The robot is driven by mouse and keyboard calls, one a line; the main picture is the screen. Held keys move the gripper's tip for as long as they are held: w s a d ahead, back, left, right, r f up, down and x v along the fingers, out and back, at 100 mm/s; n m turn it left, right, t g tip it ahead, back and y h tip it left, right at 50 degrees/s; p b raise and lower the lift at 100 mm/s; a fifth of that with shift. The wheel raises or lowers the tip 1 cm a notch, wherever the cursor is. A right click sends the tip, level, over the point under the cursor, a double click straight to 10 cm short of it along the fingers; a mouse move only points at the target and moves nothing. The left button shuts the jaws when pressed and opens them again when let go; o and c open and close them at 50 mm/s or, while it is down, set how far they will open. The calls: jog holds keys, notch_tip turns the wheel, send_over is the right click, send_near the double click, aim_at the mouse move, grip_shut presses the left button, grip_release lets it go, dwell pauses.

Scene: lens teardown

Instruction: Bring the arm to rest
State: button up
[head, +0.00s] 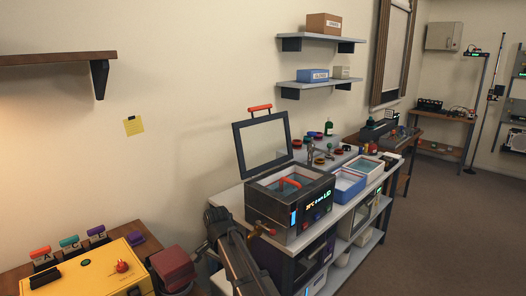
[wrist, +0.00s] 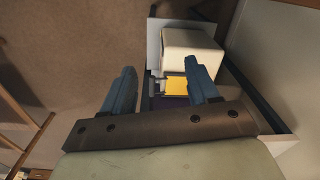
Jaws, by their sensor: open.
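My gripper (wrist: 163,82) shows in the wrist view with its two blue-grey fingers apart. No object is between the fingertips that I can see as held. Beyond the fingers are a white box-like thing (wrist: 190,50) and a small yellow patch (wrist: 175,86), both apart from the gripper as far as I can tell. In the head view, part of my dark arm shows at the bottom centre, in front of the bench. The gripper itself cannot be made out there.
A grey bench (head: 228,199) carries a dark machine (head: 282,222) with its framed lid up, and blue-walled trays (head: 347,186). A yellow case (head: 80,270) stands at lower left. Two wall shelves (head: 322,83) hang above the bench. Open floor (head: 440,230) lies to the right.

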jog(key=s+d+f+n+g, duration=0.1)
jog(key=s+d+f, duration=0.4)
jog(key=f, duration=0.5)
jog(key=s+d+f+n+g, duration=0.1)
jog(key=s+d+f, duration=0.3)
jog(key=d+f, duration=0.4)
jog(key=s+d+f+n+g, duration=0.1)
jog(key=s+d+f, duration=0.35)
jog(key=f, duration=0.65)
jog(key=s+d+f+n+g, duration=0.1)
jog(key=s+d+f, duration=0.3)
jog(key=s, duration=0.6)
jog(key=s+d+f+n+g, duration=0.1)
jog(key=s+d+f, duration=0.3)
jog(key=s, duration=0.5)
jog(key=s+d+f+n+g, duration=0.1)
jog(key=s+d+f, duration=0.4)
jog(key=s, duration=0.5)
notch_tip(320, 180, down, 2)
jog(key=shift+s+f+g, duration=0.1)
jog(key=shift+s+g, duration=0.25)
jog(key=shift+g, duration=0.25)
